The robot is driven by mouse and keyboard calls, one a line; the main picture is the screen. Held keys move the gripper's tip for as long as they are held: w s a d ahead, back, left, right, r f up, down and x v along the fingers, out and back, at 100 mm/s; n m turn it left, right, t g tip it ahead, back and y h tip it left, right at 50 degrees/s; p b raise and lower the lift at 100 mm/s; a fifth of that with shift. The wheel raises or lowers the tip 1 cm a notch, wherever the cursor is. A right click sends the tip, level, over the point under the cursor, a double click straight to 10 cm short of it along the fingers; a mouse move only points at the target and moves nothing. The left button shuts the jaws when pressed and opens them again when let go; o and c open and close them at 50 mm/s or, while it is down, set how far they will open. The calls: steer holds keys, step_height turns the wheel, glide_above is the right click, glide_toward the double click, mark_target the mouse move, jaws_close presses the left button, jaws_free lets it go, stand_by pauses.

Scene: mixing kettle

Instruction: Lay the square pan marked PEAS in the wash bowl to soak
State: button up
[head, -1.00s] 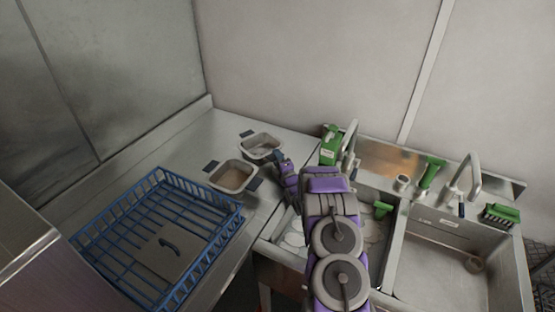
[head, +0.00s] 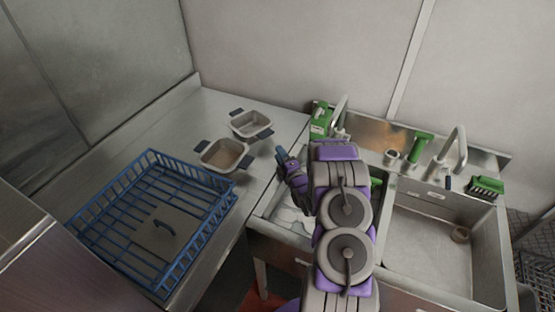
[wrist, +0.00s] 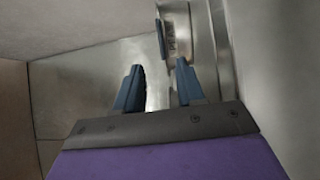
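Two square grey pans with dark handles stand on the counter, a far one (head: 251,124) and a near one (head: 223,154). Neither label is legible in the head view. In the wrist view a pan marked PEAS (wrist: 177,42) shows beyond the right fingertip, with a blue handle (wrist: 160,38). I cannot tell which pan this is. My gripper (head: 281,153) is to the right of the pans, near the left basin; it is open and empty in the wrist view (wrist: 159,88). The left sink basin (head: 283,229), apparently the wash bowl, holds pale dishes and is partly hidden by my arm.
A blue wire rack (head: 204,173) with a flat handled lid (head: 157,240) fills the front of the counter. The right basin (head: 420,240) holds a small round item.

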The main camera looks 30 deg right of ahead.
steer(key=shift+w+a+r+g, duration=0.15)
steer(key=shift+w+r+g, duration=0.15)
steer(key=shift+r+g, duration=0.1)
steer(key=r+g, duration=0.1)
steer(key=w+a+r+m+g, duration=0.1)
steer(key=r, duration=0.1)
steer(key=shift+w+a+r+m+g, duration=0.2)
steer(key=shift+w+a+m+g, duration=0.1)
steer(key=shift+a+m+g, duration=0.1)
steer(key=s+a+r+m+g, duration=0.7)
steer(key=s+a+r+g, duration=0.1)
steer(key=s+a+r, duration=0.35)
steer(key=s+a+r+m+g+y, duration=0.1)
steer(key=s+a, duration=0.5)
steer(key=s, duration=0.6)
steer(key=s+a+r+m+g+y, duration=0.1)
steer(key=s+a+r+m+g, duration=0.2)
steer(key=s, duration=0.9)
steer(key=s+a+r+m+g+y, duration=0.1)
steer(key=s+a+r+m+g, duration=0.2)
steer(key=s+a, duration=0.6)
steer(key=s+g, duration=0.1)
steer(key=s, duration=0.2)
steer(key=shift+a+r+g, duration=0.3)
steer(key=shift+r+g, duration=0.05)
steer(key=shift+g, duration=0.05)
steer(key=shift+o, duration=0.2)
